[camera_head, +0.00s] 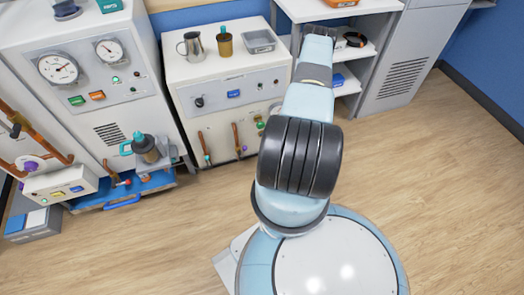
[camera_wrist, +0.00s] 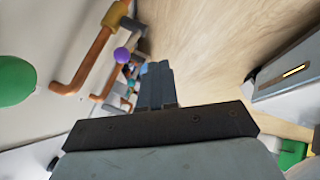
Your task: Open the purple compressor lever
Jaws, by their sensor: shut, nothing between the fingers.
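A purple knob (camera_head: 31,166) shows in the head view at the far left, among copper-brown pipes on the front of the left white machine. A round purple knob (camera_wrist: 122,55) also shows in the wrist view, beyond copper-brown handles and above left of my fingers; I cannot tell if it is the same one. My gripper (camera_wrist: 155,72) shows in the wrist view with its blue-grey fingers together and nothing held. It is apart from the purple knob. In the head view my arm reaches up toward the shelf, and the fingers are hidden.
The middle white machine (camera_head: 222,78) carries a metal jug (camera_head: 192,47), a brown cup (camera_head: 224,44) and a grey tray (camera_head: 258,41). Copper-brown handles (camera_head: 237,138) stick out of its front. A white shelf (camera_head: 347,55) stands to its right. The wooden floor (camera_head: 440,170) is clear at right.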

